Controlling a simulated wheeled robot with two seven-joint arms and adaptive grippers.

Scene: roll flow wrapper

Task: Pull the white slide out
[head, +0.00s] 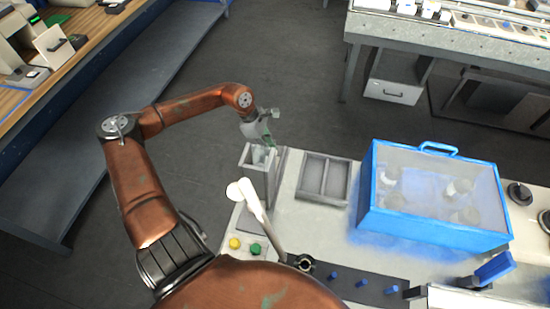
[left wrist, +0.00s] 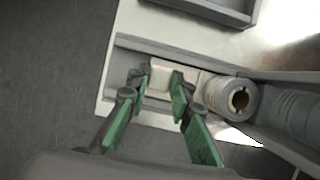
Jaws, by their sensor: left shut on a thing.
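The white slide (left wrist: 160,75) is a small pale block in a grey channel (left wrist: 190,62) in the left wrist view. My left gripper (left wrist: 157,82) has its green fingers on either side of the block and is shut on it. In the head view my left gripper (head: 268,143) points down into the upright grey holder (head: 257,181) at the left edge of the machine top. The slide is mostly hidden there by the fingers and the holder walls. My right gripper is not in view.
A grey spool (left wrist: 230,97) lies right of the fingers. A white-ended lever (head: 251,198) stands in front of the holder. A grey divided tray (head: 323,179) and a blue clear-lidded box (head: 432,233) sit to the right. Open floor (head: 280,80) lies beyond the holder.

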